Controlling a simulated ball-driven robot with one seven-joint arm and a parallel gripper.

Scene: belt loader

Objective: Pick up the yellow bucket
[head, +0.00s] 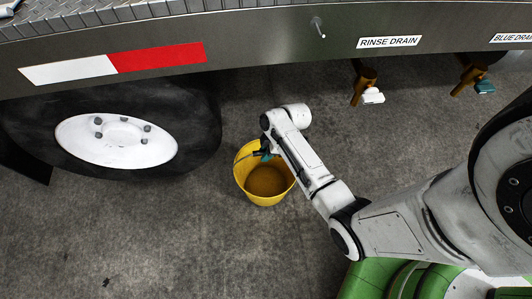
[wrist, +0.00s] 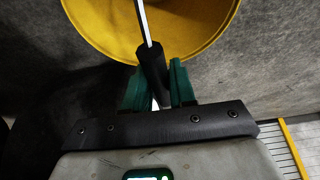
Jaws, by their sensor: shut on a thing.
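The yellow bucket (head: 264,199) stands upright on the floor in the middle of the head view, and its inside looks empty. In the wrist view the bucket (wrist: 100,38) fills the top, with its wire handle (wrist: 142,20) running down to a dark grip (wrist: 153,72). My gripper (wrist: 154,80) is shut on this handle grip, with a green finger on each side of it. In the head view my gripper (head: 266,154) is at the bucket's upper rim, partly hidden by my arm. I cannot tell whether the bucket's base touches the floor.
A truck wheel (head: 118,143) stands left of the bucket under the metal truck side (head: 270,40). Drain valves (head: 364,84) and (head: 472,76) hang below the truck edge at the right. Bare concrete floor (head: 170,240) lies in front and to the left.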

